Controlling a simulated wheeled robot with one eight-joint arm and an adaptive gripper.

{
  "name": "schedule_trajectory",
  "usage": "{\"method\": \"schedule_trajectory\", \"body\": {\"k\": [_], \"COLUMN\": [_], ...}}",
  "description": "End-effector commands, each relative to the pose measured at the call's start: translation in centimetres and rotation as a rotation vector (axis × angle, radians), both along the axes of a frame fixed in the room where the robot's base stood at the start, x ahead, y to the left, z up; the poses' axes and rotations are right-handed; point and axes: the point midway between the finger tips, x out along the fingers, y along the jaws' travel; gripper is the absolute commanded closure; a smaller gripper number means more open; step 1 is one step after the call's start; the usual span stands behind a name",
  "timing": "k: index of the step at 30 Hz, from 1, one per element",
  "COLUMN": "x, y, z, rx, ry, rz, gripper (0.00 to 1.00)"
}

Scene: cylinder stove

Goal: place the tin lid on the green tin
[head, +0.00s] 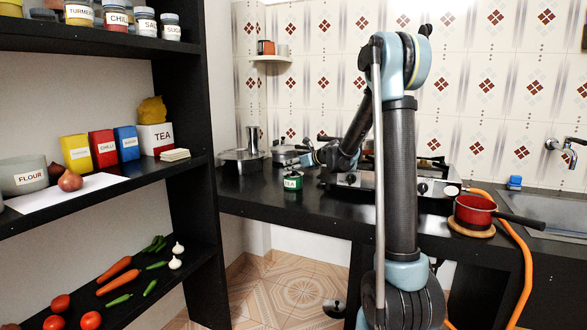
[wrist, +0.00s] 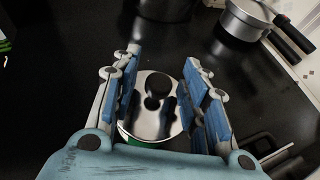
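The green tin (head: 292,184) with a white TEA label stands upright on the black counter, left of the stove. In the wrist view, the round shiny tin lid (wrist: 150,122) with a dark knob lies over the tin, whose green side (wrist: 143,144) shows below the lid's near edge. The lid looks seated on the tin, but full contact around the rim cannot be seen. My gripper (wrist: 160,65) is open, its blue-padded fingers apart on either side of the lid's knob. In the head view my gripper shows small, just above and right of the tin.
Metal pots (head: 286,156) stand behind the tin, and a pot with a black handle (wrist: 245,18) shows at the wrist view's upper right. The stove (head: 400,184) is close on the right. A red pan (head: 474,210) stands farther right. Bare counter lies left of the tin.

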Motion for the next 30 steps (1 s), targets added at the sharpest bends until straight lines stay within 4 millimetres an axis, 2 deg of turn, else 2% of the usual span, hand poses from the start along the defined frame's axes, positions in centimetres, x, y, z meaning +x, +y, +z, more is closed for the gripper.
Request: {"method": "schedule_trajectory", "body": {"k": [11, 30], "x": [-0.4, -6.3], "y": [-0.5, -6.9], "z": [0.5, 4.1], "rx": [0.000, 0.000], "ry": [0.000, 0.000], "rz": [-0.001, -0.001], "gripper": [0.59, 0.59]}}
